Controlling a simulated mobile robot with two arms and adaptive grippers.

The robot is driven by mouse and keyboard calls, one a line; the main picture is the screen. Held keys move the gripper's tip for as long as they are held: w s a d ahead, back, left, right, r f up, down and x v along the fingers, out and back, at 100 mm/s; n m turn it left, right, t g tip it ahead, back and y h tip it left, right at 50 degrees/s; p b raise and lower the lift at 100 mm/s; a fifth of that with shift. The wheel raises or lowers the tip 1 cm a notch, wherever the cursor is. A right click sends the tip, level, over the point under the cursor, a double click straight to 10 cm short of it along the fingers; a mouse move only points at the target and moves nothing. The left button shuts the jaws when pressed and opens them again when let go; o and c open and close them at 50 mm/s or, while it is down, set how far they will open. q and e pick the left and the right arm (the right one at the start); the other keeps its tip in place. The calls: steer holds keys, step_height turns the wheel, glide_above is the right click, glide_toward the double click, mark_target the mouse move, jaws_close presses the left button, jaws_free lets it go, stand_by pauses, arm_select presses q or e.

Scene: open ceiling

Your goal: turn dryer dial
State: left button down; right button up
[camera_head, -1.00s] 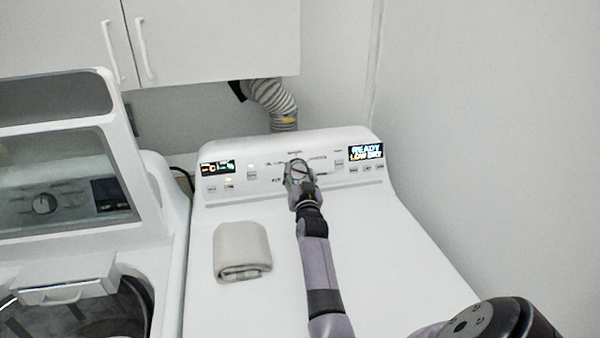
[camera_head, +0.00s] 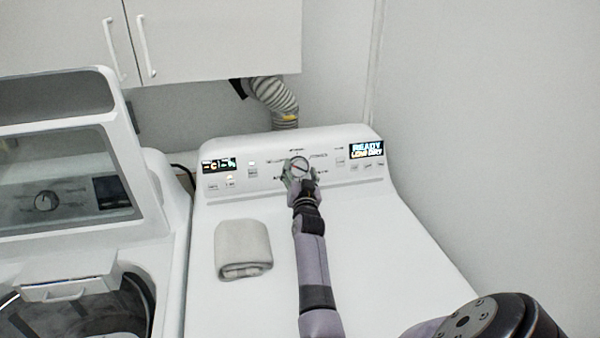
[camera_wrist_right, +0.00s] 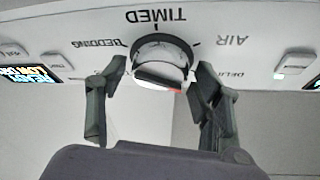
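The dryer dial (camera_head: 300,167) is a round knob in the middle of the dryer's control panel. In the right wrist view the dial (camera_wrist_right: 160,62) is white and silver with a small red mark, below the printed word TIMED. My right gripper (camera_head: 297,176) is at the dial. In the wrist view the right gripper's fingers (camera_wrist_right: 158,80) stand apart, one on each side of the dial; the right finger is close to its rim, and a gap shows at the left. Contact is not clear. My left gripper is not in view.
A folded grey cloth (camera_head: 242,249) lies on the dryer top (camera_head: 385,270), left of my right arm. A washer with a raised lid (camera_head: 60,185) stands at the left. White cabinets (camera_head: 210,40) hang above, and a ribbed hose (camera_head: 275,97) is behind the panel.

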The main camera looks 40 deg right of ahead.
steer(key=shift+o, duration=0.7)
steer(key=shift+s, duration=0.1)
steer(key=shift+s+a+f, duration=0.15)
steer(key=shift+s+a, duration=0.15)
steer(key=v, duration=0.6)
steer(key=shift+s+a, duration=0.15)
steer(key=shift+s, duration=0.05)
